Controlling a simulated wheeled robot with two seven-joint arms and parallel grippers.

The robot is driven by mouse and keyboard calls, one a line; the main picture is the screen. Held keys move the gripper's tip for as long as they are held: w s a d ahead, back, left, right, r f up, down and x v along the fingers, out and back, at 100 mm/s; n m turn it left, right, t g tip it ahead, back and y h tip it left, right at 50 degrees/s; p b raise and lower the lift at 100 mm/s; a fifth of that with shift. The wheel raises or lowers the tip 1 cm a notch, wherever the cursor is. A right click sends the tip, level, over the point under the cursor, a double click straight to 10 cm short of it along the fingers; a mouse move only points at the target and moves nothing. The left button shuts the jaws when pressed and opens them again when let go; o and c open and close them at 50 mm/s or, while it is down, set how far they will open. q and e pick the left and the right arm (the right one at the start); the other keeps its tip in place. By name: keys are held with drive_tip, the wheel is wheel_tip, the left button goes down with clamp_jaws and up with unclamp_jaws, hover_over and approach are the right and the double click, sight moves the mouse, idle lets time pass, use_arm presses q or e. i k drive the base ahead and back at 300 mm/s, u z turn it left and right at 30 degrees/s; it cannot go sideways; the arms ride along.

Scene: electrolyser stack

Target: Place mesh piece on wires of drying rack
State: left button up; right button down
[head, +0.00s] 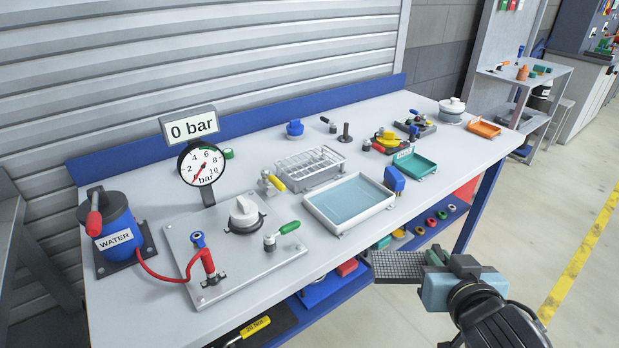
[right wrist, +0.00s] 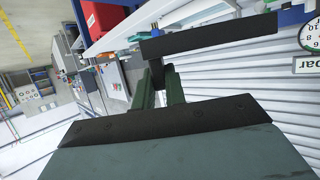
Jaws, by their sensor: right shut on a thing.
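The mesh piece (head: 396,266) is a flat, dark grey perforated sheet, roughly level. My right gripper (head: 432,257) is shut on its right end and holds it in the air off the table's front edge. In the right wrist view the two dark green fingers (right wrist: 160,82) are close together, and a dark flat strip beyond them (right wrist: 208,36) looks like the mesh seen nearly edge-on. The drying rack (head: 310,167), a metal frame with upright wires, stands on the table behind the water tray, well up and left of the mesh. My left gripper is not in view.
A white tray of bluish liquid (head: 348,203) lies between the mesh and the rack. A blue block (head: 395,179) and a green tray (head: 415,163) stand to its right. A yellow-handled valve (head: 273,183) is close left of the rack. A lower shelf (head: 440,222) holds small coloured parts.

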sight(311, 160)
drive_tip(key=z, duration=0.2)
drive_tip(key=i, duration=1.1)
drive_tip(key=u, duration=0.8)
